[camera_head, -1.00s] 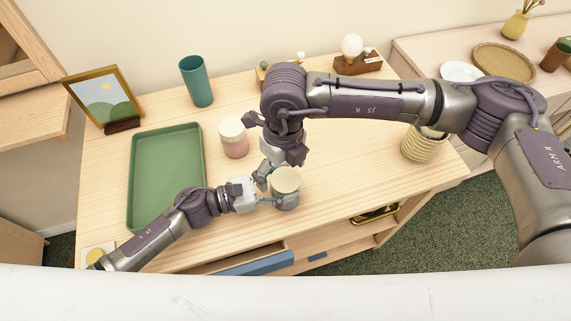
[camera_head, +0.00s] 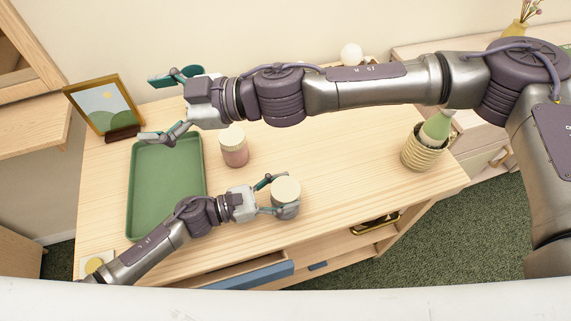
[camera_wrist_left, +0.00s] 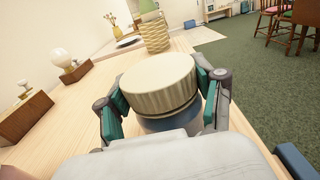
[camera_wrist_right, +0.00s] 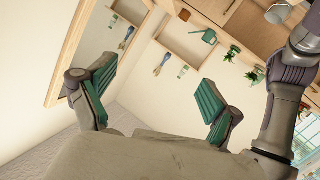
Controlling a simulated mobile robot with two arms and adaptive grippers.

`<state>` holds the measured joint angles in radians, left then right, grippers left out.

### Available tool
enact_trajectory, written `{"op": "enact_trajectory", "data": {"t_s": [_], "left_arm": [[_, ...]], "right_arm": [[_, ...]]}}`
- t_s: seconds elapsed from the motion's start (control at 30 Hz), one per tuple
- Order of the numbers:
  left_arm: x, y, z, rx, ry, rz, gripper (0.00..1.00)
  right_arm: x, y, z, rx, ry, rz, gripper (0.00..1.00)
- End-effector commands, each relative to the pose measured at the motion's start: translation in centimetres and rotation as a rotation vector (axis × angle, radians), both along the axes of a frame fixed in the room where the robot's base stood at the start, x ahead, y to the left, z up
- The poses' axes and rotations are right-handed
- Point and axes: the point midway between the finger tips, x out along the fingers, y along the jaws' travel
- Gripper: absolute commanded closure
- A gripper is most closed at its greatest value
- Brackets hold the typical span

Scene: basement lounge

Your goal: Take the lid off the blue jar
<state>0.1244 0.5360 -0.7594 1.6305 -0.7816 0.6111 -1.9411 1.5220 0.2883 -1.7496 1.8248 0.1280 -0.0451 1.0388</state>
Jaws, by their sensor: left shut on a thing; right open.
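The blue jar (camera_head: 289,212) stands upright near the table's front edge, with its cream lid (camera_head: 286,189) seated on top. In the left wrist view, the ribbed lid (camera_wrist_left: 158,85) hides most of the blue body (camera_wrist_left: 170,122). My left gripper (camera_head: 276,196) is shut on the jar, one finger at each side; the picture does not settle how much of the lid the pads touch. My right gripper (camera_head: 152,108) is open and empty, raised over the far end of the green tray, away from the jar.
A pink jar with a cream lid (camera_head: 233,150) stands behind and left of the blue jar. The green tray (camera_head: 150,205) is empty. A picture frame (camera_head: 105,105) stands at back left, a ribbed pot (camera_head: 422,150) at right. A front drawer (camera_head: 240,276) is partly open.

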Motion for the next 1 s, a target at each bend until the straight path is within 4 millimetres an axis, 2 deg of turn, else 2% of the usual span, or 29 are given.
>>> {"op": "enact_trajectory", "data": {"t_s": [0.1,0.2,0.37,0.5,0.6,0.7,0.83,1.0], "left_arm": [[0.0,0.0,0.0,0.001,0.000,0.000,1.00],[0.0,0.0,0.0,0.001,0.000,0.000,1.00],[0.0,0.0,0.0,0.001,0.000,0.000,1.00],[0.0,0.0,0.0,0.001,0.000,0.000,1.00],[0.0,0.0,0.0,0.001,0.000,0.000,1.00],[0.0,0.0,0.0,0.001,0.000,0.000,1.00],[0.0,0.0,0.0,0.001,0.000,0.000,1.00],[0.0,0.0,0.0,0.001,0.001,0.000,1.00]], "right_arm": [[3.5,-1.1,-2.0,-0.080,0.210,-0.230,0.10],[5.7,-3.0,-4.6,-0.174,0.383,-0.421,0.10],[6.8,-7.5,-9.4,-0.376,0.644,-0.713,0.10],[5.2,-12.4,-13.0,-0.594,0.842,-0.940,0.10],[3.3,-15.6,-14.6,-0.749,0.949,-1.067,0.10],[1.3,-18.1,-15.2,-0.876,1.024,-1.154,0.10],[-0.4,-20.0,-15.4,-0.984,1.079,-1.217,0.10],[-1.2,-20.8,-16.3,-1.032,1.103,-1.243,0.10]]}}
